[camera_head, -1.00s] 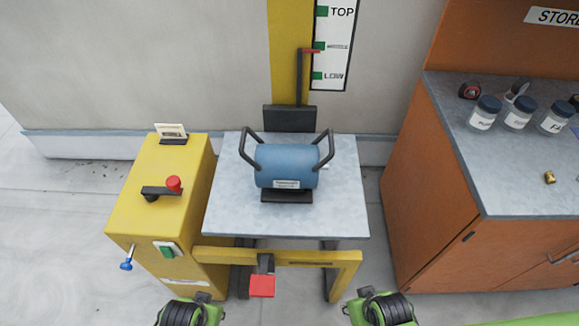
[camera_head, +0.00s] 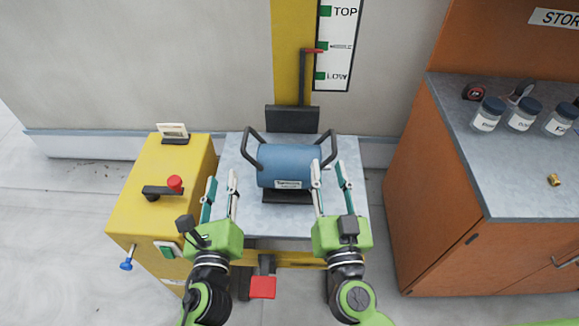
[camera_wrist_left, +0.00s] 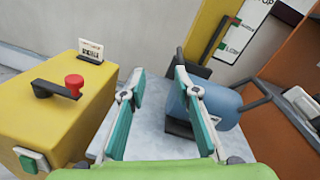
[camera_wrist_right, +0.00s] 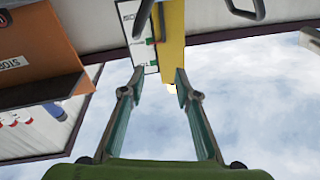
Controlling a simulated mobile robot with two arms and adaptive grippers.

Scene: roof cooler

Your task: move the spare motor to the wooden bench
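The spare motor (camera_head: 287,160), a blue cylinder with a black base and two black loop handles, sits on the grey platform (camera_head: 240,217) of a yellow lift. My left gripper (camera_head: 221,180) is open and empty, over the platform in front of the left handle. My right gripper (camera_head: 329,174) is open and empty, in front of the motor's right side and right handle. The left wrist view shows the motor (camera_wrist_left: 208,100) just beyond the right finger. The right wrist view shows part of a handle (camera_wrist_right: 245,10). I cannot tell whether the orange wooden unit (camera_head: 430,190) is the bench.
A yellow box (camera_head: 155,190) with a red-knobbed lever stands left of the platform. A red pedal (camera_head: 262,288) is low in front. Several jars stand on the unit's grey top (camera_head: 510,180). A TOP-to-LOW scale (camera_head: 336,45) is on the wall behind.

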